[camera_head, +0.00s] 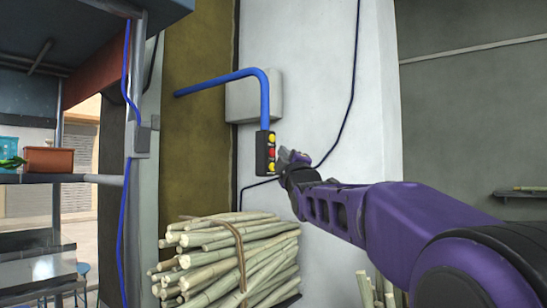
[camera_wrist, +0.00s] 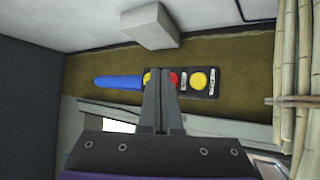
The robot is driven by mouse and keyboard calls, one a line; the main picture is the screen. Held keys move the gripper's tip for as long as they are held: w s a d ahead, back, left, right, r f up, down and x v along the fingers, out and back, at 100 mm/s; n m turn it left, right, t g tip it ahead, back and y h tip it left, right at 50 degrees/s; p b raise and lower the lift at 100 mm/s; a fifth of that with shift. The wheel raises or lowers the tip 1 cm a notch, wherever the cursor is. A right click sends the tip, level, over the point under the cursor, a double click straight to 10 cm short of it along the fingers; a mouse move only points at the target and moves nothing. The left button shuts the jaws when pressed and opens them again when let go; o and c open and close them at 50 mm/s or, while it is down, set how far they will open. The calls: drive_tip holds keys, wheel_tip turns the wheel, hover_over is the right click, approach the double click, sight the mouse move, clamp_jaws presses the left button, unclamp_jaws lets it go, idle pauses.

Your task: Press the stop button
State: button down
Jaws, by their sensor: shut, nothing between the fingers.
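My gripper (camera_head: 286,154) is shut and empty, just right of the box at about the red button's height. In the wrist view, the box (camera_wrist: 217,83) lies sideways beyond my closed fingertips (camera_wrist: 160,72). They overlap the gap between the left yellow button (camera_wrist: 147,78) and the red button (camera_wrist: 174,78), hiding part of both. The other yellow button (camera_wrist: 199,79) is clear. I cannot tell whether the fingertips touch anything.
A tied bundle of cane (camera_head: 225,255) stands below the box; cane (camera_wrist: 301,70) also shows at the right of the wrist view. A grey wall box (camera_head: 254,97) is above the control box. A shelf with a terracotta planter (camera_head: 49,160) is at the left.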

drive_tip(key=shift+s+d+b, duration=0.4)
drive_tip(key=shift+s+d, duration=0.05)
drive_tip(key=shift+d, duration=0.25)
drive_tip(key=shift+s+d+b, duration=0.4)
drive_tip(key=shift+s+d, duration=0.05)
drive_tip(key=shift+d, duration=0.25)
drive_tip(key=shift+s+d+b, duration=0.4)
drive_tip(key=shift+s+d, duration=0.05)
drive_tip(key=shift+d, duration=0.25)
